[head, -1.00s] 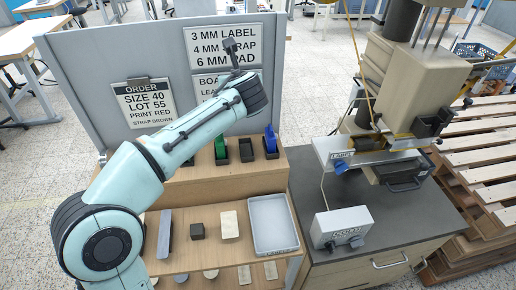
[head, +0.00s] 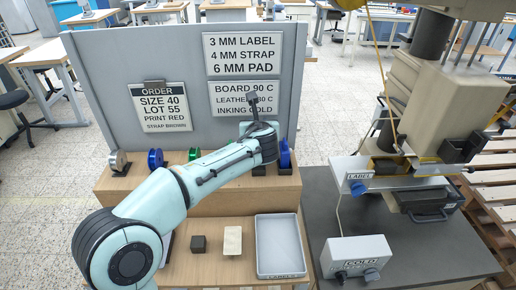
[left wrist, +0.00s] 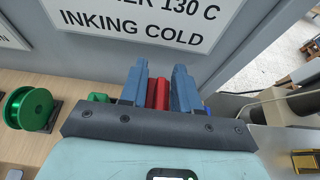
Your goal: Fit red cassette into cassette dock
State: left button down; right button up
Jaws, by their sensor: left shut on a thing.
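The red cassette (left wrist: 158,93) shows in the left wrist view as a red strip between the two blue fingers of my left gripper (left wrist: 158,88), which is shut on it. In the head view my left gripper (head: 254,108) is raised in front of the grey panel, above the back of the wooden stand; the cassette cannot be made out there. I cannot tell for sure which part is the cassette dock. A dark open box (head: 455,150) sits on the side of the beige press (head: 428,85) at right, well apart from my gripper. My right gripper is not in view.
The grey panel (head: 90,75) with signs stands close behind my gripper. Spools stand below, including a green spool (left wrist: 32,107). A grey tray (head: 258,245) lies on the wooden stand. A COLD control box (head: 357,258) and a LABEL unit (head: 358,172) are near the press.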

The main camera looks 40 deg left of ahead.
pick_arm(q)
jog(key=shift+f+b, duration=0.9)
jog(key=shift+f, duration=2)
jog(key=shift+f, duration=0.1)
jog(key=c, duration=1.2)
grip_release()
jog(key=shift+f, duration=0.15)
jog(key=o, duration=0.4)
jog(key=shift+r, duration=0.2)
jog(key=shift+s+d+r, duration=0.2)
jog(key=v, duration=1.1)
jog(key=shift+s, duration=0.25)
